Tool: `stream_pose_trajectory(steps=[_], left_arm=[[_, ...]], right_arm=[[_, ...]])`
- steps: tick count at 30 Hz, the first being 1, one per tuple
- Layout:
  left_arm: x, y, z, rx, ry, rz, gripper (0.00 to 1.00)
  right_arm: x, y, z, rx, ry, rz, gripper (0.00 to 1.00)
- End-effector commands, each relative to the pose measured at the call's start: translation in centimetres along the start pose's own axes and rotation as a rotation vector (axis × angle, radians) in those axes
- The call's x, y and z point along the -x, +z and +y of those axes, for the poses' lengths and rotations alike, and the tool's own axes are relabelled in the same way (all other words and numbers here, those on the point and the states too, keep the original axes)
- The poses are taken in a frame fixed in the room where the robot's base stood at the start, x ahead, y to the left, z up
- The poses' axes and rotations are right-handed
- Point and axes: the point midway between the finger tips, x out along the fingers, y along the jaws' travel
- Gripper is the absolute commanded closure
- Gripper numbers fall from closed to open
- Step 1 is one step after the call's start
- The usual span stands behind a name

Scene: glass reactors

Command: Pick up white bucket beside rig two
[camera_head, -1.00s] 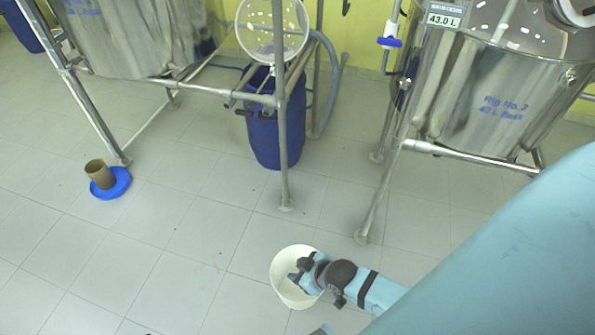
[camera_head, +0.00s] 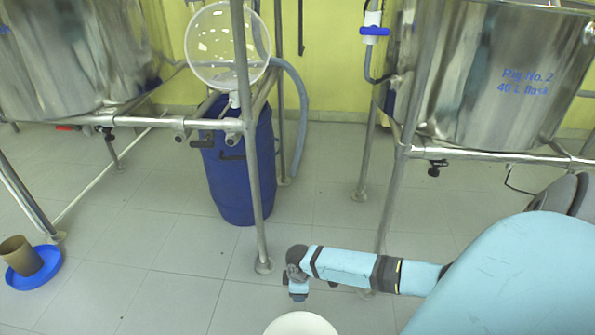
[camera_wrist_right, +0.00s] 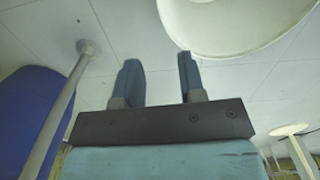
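The white bucket (camera_head: 300,325) is cut off by the bottom edge of the head view, with only its upper part showing. In the right wrist view the bucket (camera_wrist_right: 235,22) fills the top right, beyond and to the right of the fingers. My right gripper (camera_head: 298,289) is just above and behind the bucket in the head view. Its two fingers (camera_wrist_right: 160,65) stand apart with nothing between them. Rig two is the steel vessel (camera_head: 490,75) marked "Rig No.2" at the upper right. My left gripper is not in view.
Rig two's frame leg (camera_head: 391,200) stands close behind my right arm. A blue drum (camera_head: 237,170) and another metal leg (camera_head: 254,190) are behind and left. A blue dish (camera_head: 40,272) holding a brown pot (camera_head: 20,256) is at far left. The tiled floor between is clear.

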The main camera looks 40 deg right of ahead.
Motion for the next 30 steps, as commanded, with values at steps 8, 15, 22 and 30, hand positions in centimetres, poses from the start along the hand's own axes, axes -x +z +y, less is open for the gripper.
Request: stream_pose_trajectory(steps=[8,15,22,30], left_arm=[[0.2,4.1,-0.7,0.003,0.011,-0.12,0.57],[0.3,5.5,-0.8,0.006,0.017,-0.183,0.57],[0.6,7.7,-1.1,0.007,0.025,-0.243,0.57],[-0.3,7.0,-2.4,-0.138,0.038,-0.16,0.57]], right_arm=[[-5.9,0.1,-0.2,-0.002,-0.003,-0.001,0.63],[-7.9,0.1,-0.1,-0.001,-0.001,0.001,0.63],[-10.1,0.7,-0.3,-0.001,-0.001,0.0,0.63],[-13.2,1.1,-0.4,0.0,0.0,0.001,0.63]])
